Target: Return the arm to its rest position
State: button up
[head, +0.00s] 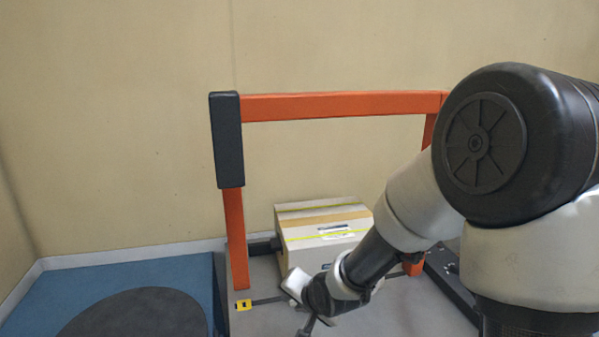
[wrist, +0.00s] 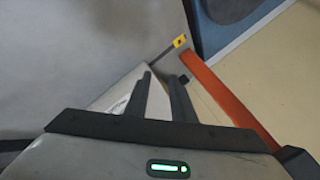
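My arm (head: 408,205) reaches down from the right into the head view, bent and extended toward the orange rack. My gripper (head: 306,322) is low in front of a cardboard box, partly cut off by the picture's lower edge. In the wrist view my gripper (wrist: 162,80) shows two dark fingers with a gap between them and nothing clearly held. A pale surface, probably the box, shows behind and between the fingers; whether they touch it I cannot tell.
The taped cardboard box (head: 318,222) sits on the grey floor inside an orange rack frame (head: 335,106) with a black padded corner (head: 227,140). A yellow tag (head: 243,305) lies at the left. A blue mat (head: 75,280) with a dark round patch is farther left. Walls stand behind.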

jog(key=s+d+r+n+h, duration=0.25)
jog(key=s+d+r, duration=0.25)
jog(key=d+r, duration=0.3)
jog(key=s+d+r+n+g, duration=0.1)
jog(key=s+d+r, duration=0.15)
jog(key=s, duration=0.35)
jog(key=s+d+r+n+h, duration=0.1)
jog(key=s+d+r, duration=0.1)
jog(key=s+r, duration=0.3)
jog(key=s+d+r+n+g, duration=0.1)
jog(key=s+d+r, duration=0.2)
jog(key=s, duration=0.5)
notch_tip(320, 180, up, 24)
jog(key=p, duration=2.4)
jog(key=shift+a+r+p, duration=0.25)
jog(key=shift+p, duration=0.15)
